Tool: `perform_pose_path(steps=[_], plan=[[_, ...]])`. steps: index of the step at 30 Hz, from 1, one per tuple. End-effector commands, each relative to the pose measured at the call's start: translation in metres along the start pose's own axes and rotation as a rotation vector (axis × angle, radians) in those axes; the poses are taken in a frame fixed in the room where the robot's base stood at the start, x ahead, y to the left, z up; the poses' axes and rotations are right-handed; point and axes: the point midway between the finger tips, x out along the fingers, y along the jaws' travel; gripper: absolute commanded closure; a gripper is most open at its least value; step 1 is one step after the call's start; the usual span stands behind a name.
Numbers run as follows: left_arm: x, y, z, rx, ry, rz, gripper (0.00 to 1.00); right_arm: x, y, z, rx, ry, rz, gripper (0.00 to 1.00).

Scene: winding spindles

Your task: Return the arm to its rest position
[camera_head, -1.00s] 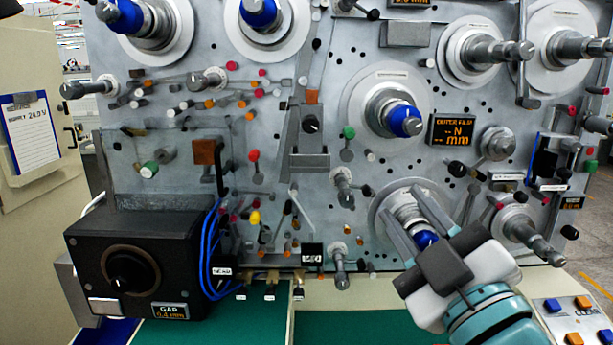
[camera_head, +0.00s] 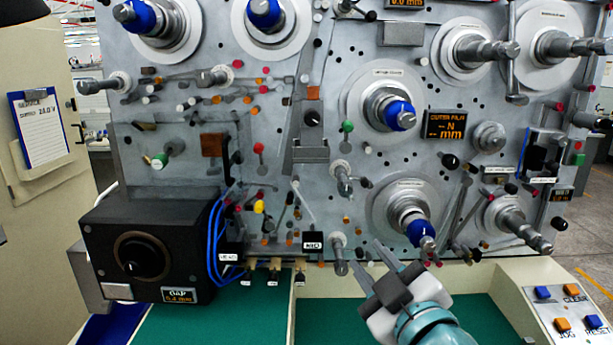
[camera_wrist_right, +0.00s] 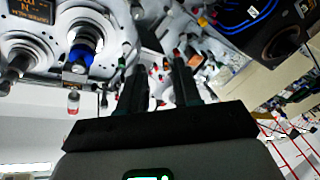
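My right gripper (camera_head: 370,256) is in front of the lower edge of the winding panel, low and right of centre. Its two fingers point up and to the left with a gap between them. The right wrist view shows the same fingers (camera_wrist_right: 158,75) apart with nothing held. The lower blue-tipped spindle (camera_head: 418,230) is up and to the right of the gripper and apart from it in the head view. A blue-tipped spindle (camera_wrist_right: 80,50) also shows left of the fingers in the right wrist view. My left gripper is not in view.
The grey panel (camera_head: 290,75) carries several protruding spindles, rollers and pegs. A black gap box (camera_head: 100,225) with blue cables stands at lower left. A sloped button console (camera_head: 540,320) is at lower right. The green surface (camera_head: 330,310) below the panel looks clear.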

Motion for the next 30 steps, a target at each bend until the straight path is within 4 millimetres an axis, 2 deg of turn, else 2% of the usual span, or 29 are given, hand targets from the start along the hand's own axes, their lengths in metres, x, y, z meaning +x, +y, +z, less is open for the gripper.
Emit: perform_pose_path(steps=[5, 8, 9, 11, 12, 15, 17, 18, 20, 21, 24, 27, 30], plan=[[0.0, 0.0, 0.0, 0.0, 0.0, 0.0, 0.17, 0.019, -0.049, 0.067, 0.098, -0.145, -0.11, 0.67], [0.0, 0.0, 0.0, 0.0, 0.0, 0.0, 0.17, 0.023, -0.088, 0.121, 0.19, -0.27, -0.187, 0.67], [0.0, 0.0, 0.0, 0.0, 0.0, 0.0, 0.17, 0.021, -0.107, 0.148, 0.237, -0.334, -0.222, 0.67], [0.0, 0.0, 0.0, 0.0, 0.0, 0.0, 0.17, 0.014, -0.136, 0.19, 0.319, -0.44, -0.27, 0.67], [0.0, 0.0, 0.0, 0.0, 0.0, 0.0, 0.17, 0.007, -0.156, 0.216, 0.375, -0.513, -0.299, 0.67], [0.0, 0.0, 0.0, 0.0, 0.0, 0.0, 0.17, -0.021, -0.201, 0.276, 0.519, -0.692, -0.355, 0.67], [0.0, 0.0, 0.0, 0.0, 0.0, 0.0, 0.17, -0.042, -0.226, 0.306, 0.604, -0.8, -0.382, 0.67], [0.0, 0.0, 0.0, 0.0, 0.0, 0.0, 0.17, -0.058, -0.243, 0.325, 0.663, -0.875, -0.396, 0.67], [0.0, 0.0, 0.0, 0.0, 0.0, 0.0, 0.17, -0.086, -0.268, 0.35, 0.754, -0.991, -0.412, 0.67], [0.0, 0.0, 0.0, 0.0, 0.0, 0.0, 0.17, -0.105, -0.285, 0.365, 0.816, -1.071, -0.421, 0.67], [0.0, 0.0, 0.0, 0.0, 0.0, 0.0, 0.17, -0.156, -0.322, 0.392, 0.961, -1.262, -0.429, 0.67], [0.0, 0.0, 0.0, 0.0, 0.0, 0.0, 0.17, -0.195, -0.347, 0.403, 1.07, -1.407, -0.426, 0.67], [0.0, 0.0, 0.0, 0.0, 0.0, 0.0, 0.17, -0.218, -0.361, 0.407, 1.134, -1.493, -0.419, 0.67]])
